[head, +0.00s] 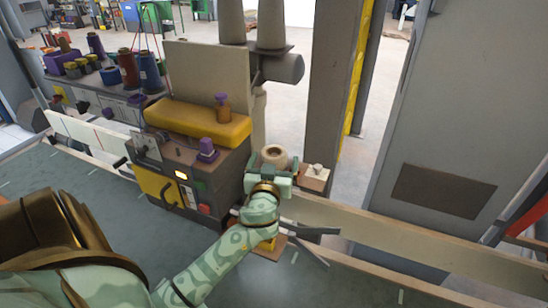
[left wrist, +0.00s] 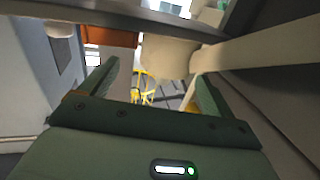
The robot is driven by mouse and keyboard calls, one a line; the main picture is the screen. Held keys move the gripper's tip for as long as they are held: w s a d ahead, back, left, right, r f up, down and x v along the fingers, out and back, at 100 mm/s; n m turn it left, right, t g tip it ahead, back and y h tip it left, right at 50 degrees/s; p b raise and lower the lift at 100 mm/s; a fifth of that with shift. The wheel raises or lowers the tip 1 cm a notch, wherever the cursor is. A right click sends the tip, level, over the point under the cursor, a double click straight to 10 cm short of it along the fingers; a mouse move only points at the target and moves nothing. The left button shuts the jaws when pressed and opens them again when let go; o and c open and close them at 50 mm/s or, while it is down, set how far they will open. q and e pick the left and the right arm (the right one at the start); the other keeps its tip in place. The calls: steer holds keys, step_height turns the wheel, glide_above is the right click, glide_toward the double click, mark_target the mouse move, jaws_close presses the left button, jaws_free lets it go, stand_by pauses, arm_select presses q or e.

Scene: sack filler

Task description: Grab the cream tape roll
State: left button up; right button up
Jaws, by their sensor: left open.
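The cream tape roll (head: 274,155) sits by the right side of the sack-filling machine, in front of the grey post. My left gripper (head: 273,166) is open, with its green fingers reaching toward the roll from the near side. In the left wrist view the pale roll (left wrist: 168,57) shows ahead of the open left gripper (left wrist: 155,80), between the fingers and closer to the right one. No contact between fingers and roll can be made out. My right gripper is not in view.
A wooden block with a pale knob (head: 316,171) stands close right of the roll. The machine (head: 190,165) with a yellow top cushion (head: 197,122) stands left. A pale rail (head: 400,235) runs to the right. Coloured thread cones (head: 128,70) stand at the back left.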

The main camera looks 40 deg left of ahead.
mark_target(273, 156)
arm_select(q)
steer(key=x, duration=0.5)
steer(key=shift+s+a+f, duration=0.15)
steer(key=shift+a+f, duration=0.05)
steer(key=shift+a, duration=0.15)
steer(key=shift+s, duration=0.1)
steer(key=shift+c, duration=0.3)
steer(key=c, duration=1)
steer(key=shift+r, duration=0.1)
steer(key=shift+c, duration=0.2)
